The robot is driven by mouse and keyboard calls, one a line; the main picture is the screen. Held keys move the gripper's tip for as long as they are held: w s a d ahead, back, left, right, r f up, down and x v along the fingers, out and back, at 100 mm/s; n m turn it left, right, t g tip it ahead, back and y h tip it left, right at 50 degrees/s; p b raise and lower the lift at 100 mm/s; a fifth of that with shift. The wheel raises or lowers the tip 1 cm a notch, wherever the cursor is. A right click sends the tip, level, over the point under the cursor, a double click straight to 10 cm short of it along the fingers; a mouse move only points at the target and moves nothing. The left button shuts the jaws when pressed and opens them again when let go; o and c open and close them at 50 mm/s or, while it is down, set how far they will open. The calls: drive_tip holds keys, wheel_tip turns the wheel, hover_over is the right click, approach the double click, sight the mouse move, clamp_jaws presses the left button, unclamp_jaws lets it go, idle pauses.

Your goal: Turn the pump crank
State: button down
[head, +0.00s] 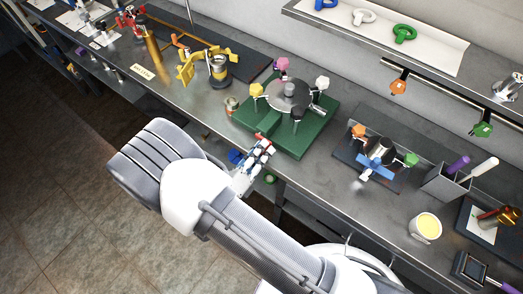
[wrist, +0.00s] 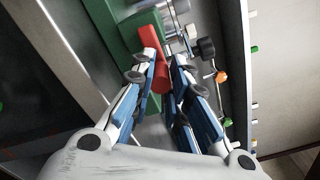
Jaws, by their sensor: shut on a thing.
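My gripper (wrist: 166,62) is shut on a short red handle (wrist: 162,76), which shows between its blue and white fingers in the wrist view. The handle lies beside a green block (wrist: 126,22). I take the handle to be part of the pump crank, but its link to the pump is hidden by the fingers. In the head view my gripper (head: 260,148) is at the front edge of a green base (head: 300,140). A round grey disc (head: 290,97) with several coloured knobs around it stands on that base.
To the right, a dark plate (head: 352,160) carries a smaller fixture with orange and green knobs. A grey holder (head: 446,184) and a yellow-filled cup (head: 426,227) stand further right. A yellow clamp-like part (head: 188,68) lies to the left. The shelf (head: 450,55) overhangs the back.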

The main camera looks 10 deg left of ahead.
drive_tip(key=m, duration=0.1)
drive_tip(key=f+m+b, duration=0.1)
drive_tip(key=m, duration=0.1)
drive_tip(key=f+m+b, duration=0.1)
drive_tip(key=m, duration=0.1)
drive_tip(key=shift+w+a, duration=0.1)
drive_tip(key=shift+a, duration=0.05)
drive_tip(key=shift+w+a+f+m+b, duration=0.1)
drive_tip(key=shift+a+f+m+b, duration=0.15)
drive_tip(key=shift+m, duration=0.5)
drive_tip(key=shift+f+m+b, duration=0.1)
drive_tip(key=shift+m+b, duration=0.2)
drive_tip(key=shift+m, duration=0.4)
drive_tip(key=shift+w+a+f+m+b, duration=0.1)
drive_tip(key=shift+a+f+m+b, duration=0.15)
drive_tip(key=shift+m, duration=0.5)
drive_tip(key=shift+d, duration=0.1)
drive_tip(key=c, duration=1.5)
unclamp_jaws()
drive_tip(key=shift+c, duration=0.2)
drive_tip(key=shift+r, duration=0.1)
drive_tip(key=v, duration=1.2)
